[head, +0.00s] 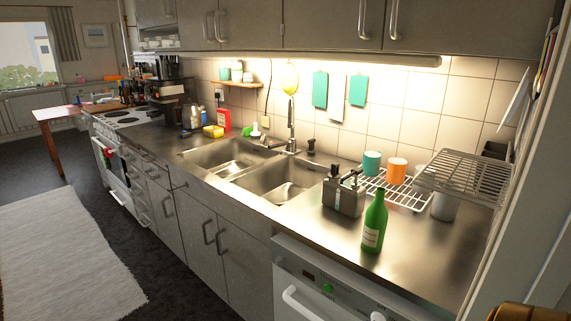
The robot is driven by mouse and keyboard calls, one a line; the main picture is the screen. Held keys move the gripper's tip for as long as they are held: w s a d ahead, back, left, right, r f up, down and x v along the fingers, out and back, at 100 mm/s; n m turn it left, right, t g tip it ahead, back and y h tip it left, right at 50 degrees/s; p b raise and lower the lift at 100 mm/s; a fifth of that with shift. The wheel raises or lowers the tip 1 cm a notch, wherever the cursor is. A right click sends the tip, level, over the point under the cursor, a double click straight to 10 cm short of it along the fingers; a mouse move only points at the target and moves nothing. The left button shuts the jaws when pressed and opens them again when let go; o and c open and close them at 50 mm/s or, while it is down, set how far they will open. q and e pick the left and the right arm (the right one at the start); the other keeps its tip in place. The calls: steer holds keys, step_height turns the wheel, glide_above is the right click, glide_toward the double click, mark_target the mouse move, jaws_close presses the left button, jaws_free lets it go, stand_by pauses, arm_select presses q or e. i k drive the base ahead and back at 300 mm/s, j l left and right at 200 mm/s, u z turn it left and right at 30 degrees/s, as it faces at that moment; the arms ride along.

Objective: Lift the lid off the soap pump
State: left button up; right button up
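A squat grey metallic container (344,197) with a black pump-like top and spout stands on the steel counter, right of the sink, and looks like the soap pump. Its top appears to be in place, but the parts are too small to tell the lid apart. A green bottle (374,222) stands close to its right and front. A small black dispenser-like piece (311,147) stands behind the sink, right of the tap.
The double sink (278,187) lies left of the container. A wire rack (404,192) with a teal cup (372,163) and an orange cup (397,171) stands behind it. A raised wire shelf (465,176) is at right. The counter's front right is clear.

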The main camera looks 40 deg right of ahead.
mark_target(334, 174)
steer(key=i+z, duration=0.2)
steer(key=i, duration=0.25)
steer(key=i+j+z, duration=0.2)
steer(key=i, duration=0.25)
